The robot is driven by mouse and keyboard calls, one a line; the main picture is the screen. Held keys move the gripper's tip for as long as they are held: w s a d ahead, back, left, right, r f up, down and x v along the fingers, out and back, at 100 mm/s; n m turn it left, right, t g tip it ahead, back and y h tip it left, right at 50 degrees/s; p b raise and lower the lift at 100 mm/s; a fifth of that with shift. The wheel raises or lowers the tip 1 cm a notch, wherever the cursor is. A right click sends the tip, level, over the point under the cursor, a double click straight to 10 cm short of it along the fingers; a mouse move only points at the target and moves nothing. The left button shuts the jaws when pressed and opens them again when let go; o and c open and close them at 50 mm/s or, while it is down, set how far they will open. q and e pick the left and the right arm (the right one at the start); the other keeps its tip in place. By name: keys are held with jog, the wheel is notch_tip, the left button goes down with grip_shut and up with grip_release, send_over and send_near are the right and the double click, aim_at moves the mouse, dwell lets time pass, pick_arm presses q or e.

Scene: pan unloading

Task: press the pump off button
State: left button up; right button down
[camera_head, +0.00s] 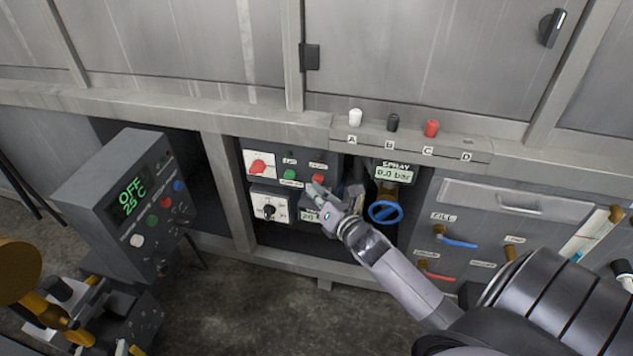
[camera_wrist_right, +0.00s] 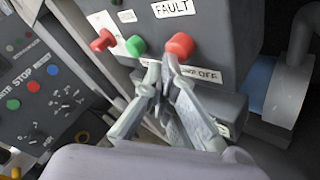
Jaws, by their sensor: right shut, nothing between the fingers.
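The pump panel (camera_head: 268,162) is a dark box in the middle bay under the bench, with a red rotary switch (camera_head: 258,167), a green button (camera_head: 289,174) and a red button (camera_head: 317,178). In the right wrist view the red button (camera_wrist_right: 180,45) sits above a label ending in "OFF", partly hidden by the fingers. My right gripper (camera_head: 316,190) is shut and empty, its fingertips (camera_wrist_right: 163,66) just below the red button and very near it. I cannot tell whether they touch it. My left gripper is not in view.
A control box (camera_head: 112,195) reading "OFF 25 C" stands at left. Right of the panel are a spray display (camera_head: 394,173) reading 0.0 bar and a blue handwheel (camera_head: 386,212). White, black and red knobs (camera_head: 431,128) stand on the ledge above.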

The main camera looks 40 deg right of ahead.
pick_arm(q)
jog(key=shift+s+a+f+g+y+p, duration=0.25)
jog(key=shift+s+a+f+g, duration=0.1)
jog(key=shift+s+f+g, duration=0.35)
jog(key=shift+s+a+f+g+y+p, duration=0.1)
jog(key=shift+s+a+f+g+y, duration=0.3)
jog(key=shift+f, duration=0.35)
pick_arm(e)
jog(key=shift+s+a, duration=0.55)
jog(key=shift+a, duration=0.05)
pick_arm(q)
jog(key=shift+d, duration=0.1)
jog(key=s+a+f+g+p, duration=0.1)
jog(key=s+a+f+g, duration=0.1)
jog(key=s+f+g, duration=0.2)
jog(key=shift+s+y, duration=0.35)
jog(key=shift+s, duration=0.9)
pick_arm(e)
jog(key=shift+s+a, duration=1.6)
jog(key=shift+a, duration=0.3)
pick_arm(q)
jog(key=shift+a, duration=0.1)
